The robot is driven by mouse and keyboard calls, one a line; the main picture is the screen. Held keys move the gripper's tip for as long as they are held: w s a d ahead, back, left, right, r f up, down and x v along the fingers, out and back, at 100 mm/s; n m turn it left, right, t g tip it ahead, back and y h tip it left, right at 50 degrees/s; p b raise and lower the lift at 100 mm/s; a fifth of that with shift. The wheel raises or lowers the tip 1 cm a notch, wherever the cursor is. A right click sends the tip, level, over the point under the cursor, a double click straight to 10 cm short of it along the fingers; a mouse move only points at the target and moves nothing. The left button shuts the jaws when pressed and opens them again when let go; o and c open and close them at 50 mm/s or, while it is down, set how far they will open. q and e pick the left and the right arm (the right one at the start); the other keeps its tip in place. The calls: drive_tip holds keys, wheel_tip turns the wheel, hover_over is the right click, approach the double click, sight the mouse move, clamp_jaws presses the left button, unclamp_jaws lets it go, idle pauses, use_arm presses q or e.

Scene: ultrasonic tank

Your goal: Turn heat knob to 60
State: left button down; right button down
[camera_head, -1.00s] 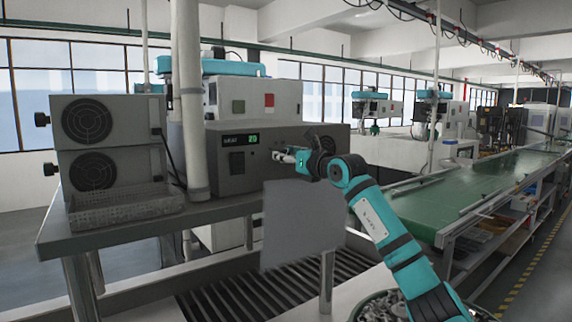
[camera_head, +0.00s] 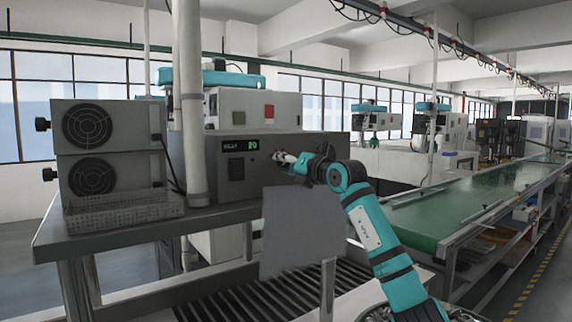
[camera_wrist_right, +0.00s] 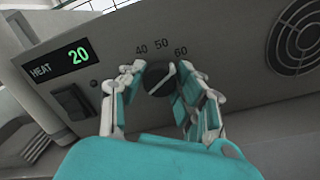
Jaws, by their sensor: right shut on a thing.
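The heat knob (camera_wrist_right: 158,80) is a dark round knob with a light pointer line on the front panel of a grey box. In the right wrist view, the marks 40, 50 and 60 arc above it. The pointer slants up to the right, between the 50 and 60 marks. My right gripper (camera_wrist_right: 155,92) is shut on the knob, one finger on each side. In the head view the right gripper (camera_head: 281,157) touches the panel and hides the knob. The green display (camera_wrist_right: 79,56) beside the word HEAT reads 20. My left gripper is not in view.
The grey box (camera_head: 212,165) stands on a metal table (camera_head: 225,212). A black switch (camera_wrist_right: 73,105) sits below the display. Fan boxes (camera_head: 105,125) and a wire basket (camera_head: 125,212) are at left. A vertical pipe (camera_head: 189,100) stands in front of the box's left end.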

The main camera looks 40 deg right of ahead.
drive_tip(key=shift+r, duration=0.1)
drive_tip(key=c, duration=0.9)
unclamp_jaws()
drive_tip(key=shift+c, duration=0.2)
drive_tip(key=s+a, duration=0.1)
drive_tip(key=s, duration=1.1)
drive_tip(key=shift+f, duration=0.2)
drive_tip(key=shift+a, duration=0.1)
